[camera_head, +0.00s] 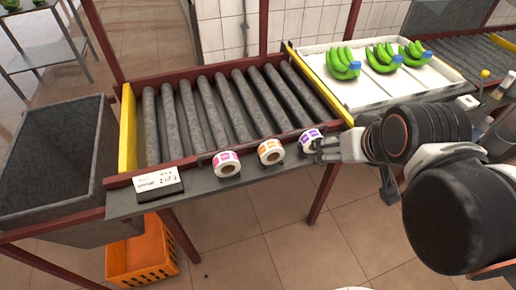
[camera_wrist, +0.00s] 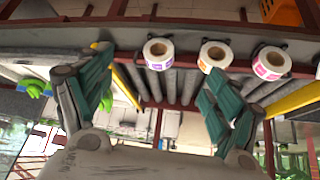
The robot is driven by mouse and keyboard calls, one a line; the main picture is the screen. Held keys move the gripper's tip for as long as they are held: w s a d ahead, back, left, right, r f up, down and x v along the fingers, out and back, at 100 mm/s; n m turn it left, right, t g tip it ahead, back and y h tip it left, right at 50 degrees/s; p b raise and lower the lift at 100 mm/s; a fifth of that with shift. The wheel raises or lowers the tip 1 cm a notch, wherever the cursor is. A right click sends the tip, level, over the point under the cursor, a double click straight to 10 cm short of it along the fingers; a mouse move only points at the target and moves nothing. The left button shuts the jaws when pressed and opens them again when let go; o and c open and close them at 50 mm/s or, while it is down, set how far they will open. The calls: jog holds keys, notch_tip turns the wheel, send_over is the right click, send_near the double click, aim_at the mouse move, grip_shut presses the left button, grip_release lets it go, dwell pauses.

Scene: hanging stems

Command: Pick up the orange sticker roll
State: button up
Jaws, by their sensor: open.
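The orange sticker roll (camera_head: 270,152) is the middle one of three white rolls on the grey ledge in front of the roller conveyor. It also shows in the wrist view (camera_wrist: 215,55), between the other two. A pink roll (camera_head: 227,163) is to its left and a purple roll (camera_head: 311,140) to its right in the head view. My gripper (camera_head: 327,150) is open and empty, beside the purple roll and right of the orange one. In the wrist view my two green-padded fingers (camera_wrist: 160,78) are spread wide, with the purple roll (camera_wrist: 158,53) beyond the gap between them.
A white label box (camera_head: 158,184) lies on the ledge's left part. A grey bin (camera_head: 55,150) stands at left, and an orange crate (camera_head: 142,258) is on the floor. Green bananas (camera_head: 342,62) lie on a white tray (camera_head: 385,92) at back right. The conveyor rollers (camera_head: 210,110) are bare.

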jog(key=n+g+p, duration=0.3)
jog(key=g+p, duration=0.4)
jog(key=p, duration=0.3)
send_over(272, 144)
jog(key=f+b, duration=0.1)
jog(key=f, duration=0.1)
jog(key=f+b, duration=0.1)
jog(key=f, duration=0.2)
jog(key=f+b, duration=0.1)
jog(key=f, duration=0.2)
jog(key=shift+d+f, duration=0.15)
jog(key=shift+d, duration=0.1)
jog(key=shift+a+f+b, duration=0.15)
jog(key=shift+f+b, duration=0.6)
jog(key=shift+f, duration=0.85)
jog(key=shift+a+f+b, duration=0.15)
jog(key=shift+f+b, duration=0.6)
jog(key=shift+f, duration=0.8)
jog(key=shift+r, duration=0.1)
jog(key=shift+s, duration=0.1)
jog(key=shift+c, duration=0.5)
